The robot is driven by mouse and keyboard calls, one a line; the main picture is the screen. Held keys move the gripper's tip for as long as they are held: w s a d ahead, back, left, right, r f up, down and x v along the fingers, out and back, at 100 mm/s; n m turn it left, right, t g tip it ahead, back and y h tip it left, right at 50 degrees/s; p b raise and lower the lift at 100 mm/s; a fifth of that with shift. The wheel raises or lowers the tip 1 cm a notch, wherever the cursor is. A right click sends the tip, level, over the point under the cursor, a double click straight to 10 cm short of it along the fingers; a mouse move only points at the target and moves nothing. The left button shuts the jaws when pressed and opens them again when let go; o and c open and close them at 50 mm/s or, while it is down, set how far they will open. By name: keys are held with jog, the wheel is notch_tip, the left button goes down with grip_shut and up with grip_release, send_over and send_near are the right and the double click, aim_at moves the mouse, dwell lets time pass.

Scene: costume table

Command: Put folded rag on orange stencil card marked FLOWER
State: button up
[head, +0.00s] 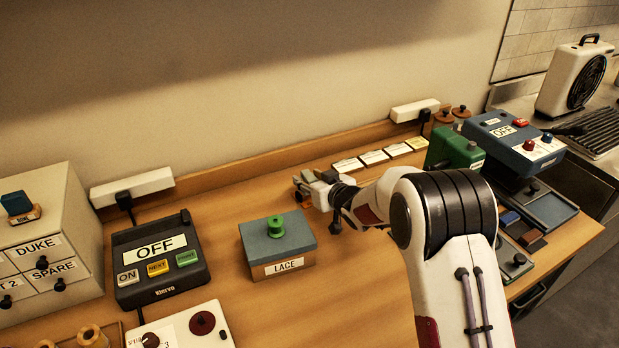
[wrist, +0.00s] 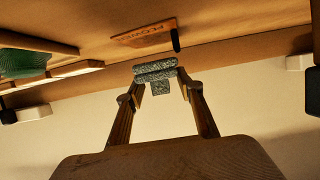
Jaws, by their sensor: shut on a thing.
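The folded rag (wrist: 155,70) is grey and speckled and sits between my fingertips in the wrist view. My gripper (wrist: 158,84) is shut on it. In the head view my gripper (head: 312,188) is over the middle of the table, right of the LACE box; the rag is too small to make out clearly there. The orange stencil card (wrist: 143,33) lies on the wooden surface in the wrist view, its lettering upside down and hard to read. The rag appears apart from it. I cannot make out this card in the head view.
A grey-blue box marked LACE (head: 278,248) with a green spool on top stands left of my gripper. A dark OFF switch box (head: 160,262) is further left. Several labelled cards (head: 375,157) line the back edge. A green box (head: 455,150) stands beyond my arm.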

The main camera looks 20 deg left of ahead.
jog(key=shift+f, duration=0.25)
jog(key=o, duration=1.2)
jog(key=shift+r, duration=0.15)
jog(key=shift+r, duration=0.55)
jog(key=shift+v, duration=5.95)
jog(key=shift+f, duration=0.15)
